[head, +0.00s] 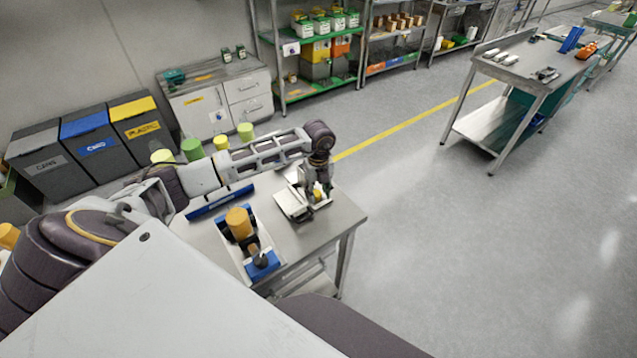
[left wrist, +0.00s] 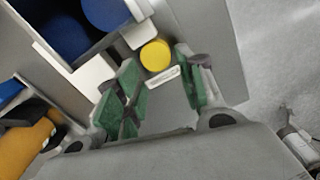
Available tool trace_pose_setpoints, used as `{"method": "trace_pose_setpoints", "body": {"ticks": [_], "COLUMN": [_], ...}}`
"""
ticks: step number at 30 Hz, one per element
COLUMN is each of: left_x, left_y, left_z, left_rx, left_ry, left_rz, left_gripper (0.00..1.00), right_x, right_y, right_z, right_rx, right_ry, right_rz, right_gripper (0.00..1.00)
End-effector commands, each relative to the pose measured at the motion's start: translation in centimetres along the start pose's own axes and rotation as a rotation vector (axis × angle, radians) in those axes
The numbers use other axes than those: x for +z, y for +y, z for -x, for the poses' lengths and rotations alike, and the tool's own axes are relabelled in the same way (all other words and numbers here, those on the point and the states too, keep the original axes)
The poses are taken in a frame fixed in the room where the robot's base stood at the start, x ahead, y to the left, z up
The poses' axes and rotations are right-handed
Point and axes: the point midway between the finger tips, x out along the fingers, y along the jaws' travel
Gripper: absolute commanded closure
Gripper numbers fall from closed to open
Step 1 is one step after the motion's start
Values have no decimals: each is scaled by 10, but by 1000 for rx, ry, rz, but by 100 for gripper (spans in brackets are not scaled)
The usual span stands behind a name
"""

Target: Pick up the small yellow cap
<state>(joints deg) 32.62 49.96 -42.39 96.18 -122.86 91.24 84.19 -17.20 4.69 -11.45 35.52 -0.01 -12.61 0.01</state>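The small yellow cap (left wrist: 155,55) shows in the left wrist view as a round disc beside white blocks, just beyond the gap between my fingertips. In the head view a small yellow spot (head: 317,190), which looks like the cap, shows among my fingers. My left gripper (left wrist: 160,85) is open, with green pads on both fingers and nothing between them. In the head view my left gripper (head: 319,194) points down over the right part of the steel table (head: 340,219). I cannot tell how high it is above the cap. My right gripper is not in view.
A device with an orange cylinder (head: 239,223) and blue parts stands on the table, left of my gripper. A blue bar (head: 219,202) lies behind it. Several yellow and green cylinders (head: 191,149) stand beyond my arm. Open floor (head: 440,230) lies to the right.

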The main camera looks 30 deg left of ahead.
Motion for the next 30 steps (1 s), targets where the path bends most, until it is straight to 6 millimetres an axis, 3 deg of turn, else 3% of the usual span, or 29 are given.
{"method": "trace_pose_setpoints", "body": {"ticks": [7,18,26,30], "left_x": [0,0,0,0], "left_y": [0,0,0,0], "left_z": [-17,-20,-20,-20], "left_rx": [1,1,1,1], "left_ry": [0,0,0,0], "left_rz": [1,1,1,1], "left_gripper": [61,61,93,94], "right_x": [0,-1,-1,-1], "right_y": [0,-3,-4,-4], "right_z": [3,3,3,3], "right_rx": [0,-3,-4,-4], "right_ry": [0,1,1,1], "right_rz": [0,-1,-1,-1], "right_gripper": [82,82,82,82]}}
